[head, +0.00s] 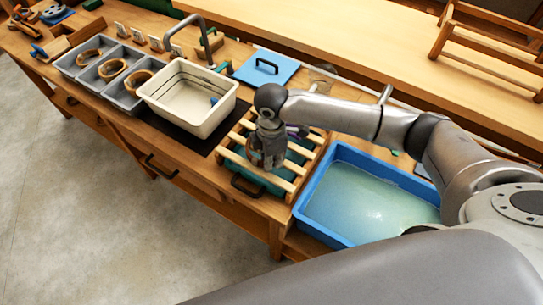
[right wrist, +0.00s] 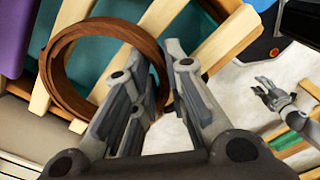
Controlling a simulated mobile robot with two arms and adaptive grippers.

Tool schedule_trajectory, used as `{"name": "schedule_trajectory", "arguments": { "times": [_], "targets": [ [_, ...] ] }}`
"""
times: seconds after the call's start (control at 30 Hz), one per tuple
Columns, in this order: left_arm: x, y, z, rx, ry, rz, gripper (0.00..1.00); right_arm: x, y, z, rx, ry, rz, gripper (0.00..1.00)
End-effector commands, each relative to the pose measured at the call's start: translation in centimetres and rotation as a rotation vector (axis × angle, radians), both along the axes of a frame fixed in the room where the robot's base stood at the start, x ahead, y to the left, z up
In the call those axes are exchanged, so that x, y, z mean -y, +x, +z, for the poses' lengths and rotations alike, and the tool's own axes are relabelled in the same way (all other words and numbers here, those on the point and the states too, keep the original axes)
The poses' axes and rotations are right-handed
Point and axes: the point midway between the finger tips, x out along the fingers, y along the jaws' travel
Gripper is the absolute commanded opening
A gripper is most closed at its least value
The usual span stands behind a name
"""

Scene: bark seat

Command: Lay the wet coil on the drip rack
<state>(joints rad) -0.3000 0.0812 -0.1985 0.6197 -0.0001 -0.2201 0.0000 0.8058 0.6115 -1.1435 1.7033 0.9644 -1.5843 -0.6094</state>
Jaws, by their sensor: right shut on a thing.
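The coil, a brown bark ring (right wrist: 52,75), shows in the right wrist view. My right gripper (right wrist: 153,55) is shut on the side of its band; in the head view this gripper (head: 265,157) is over the drip rack and mostly hides the coil. The drip rack (head: 280,183) has pale wooden slats over a teal tray. Its slats (right wrist: 226,40) show behind the coil; whether the coil touches them I cannot tell. My left gripper (right wrist: 264,90) shows small at the right of the right wrist view, empty with fingers apart, and is outside the head view.
A blue tub of greenish water (head: 365,200) stands right of the rack. A cream basin (head: 190,97) stands to its left, with a grey tray (head: 75,68) of rings beyond. A blue board (head: 267,67) lies behind. A wooden rack (head: 480,50) is at the back right.

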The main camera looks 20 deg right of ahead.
Motion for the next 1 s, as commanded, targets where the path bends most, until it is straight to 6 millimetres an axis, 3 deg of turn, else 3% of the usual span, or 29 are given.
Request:
{"name": "schedule_trajectory", "arguments": {
  "times": [0.27,0.3,0.47,0.83,1.0],
  "targets": [
    [0.0,0.0,0.0,0.0,0.0,0.0,0.4,0.0,0.0,-0.2,0.0,0.0,-0.001,0.0],
    [0.0,0.0,0.0,0.0,0.0,0.0,0.4,0.0,0.0,-0.3,0.0,0.0,-0.001,0.15],
    [0.1,0.0,0.0,0.0,-0.001,-0.001,0.4,0.0,0.0,-0.3,0.0,0.0,0.0,0.35],
    [0.2,0.0,-0.1,0.001,-0.002,-0.001,0.4,0.0,0.1,0.1,0.002,0.001,0.0,0.35],
    [0.2,0.0,-0.4,0.001,-0.002,-0.001,0.4,0.0,0.1,2.4,0.005,0.002,0.0,0.35]
  ]
}}
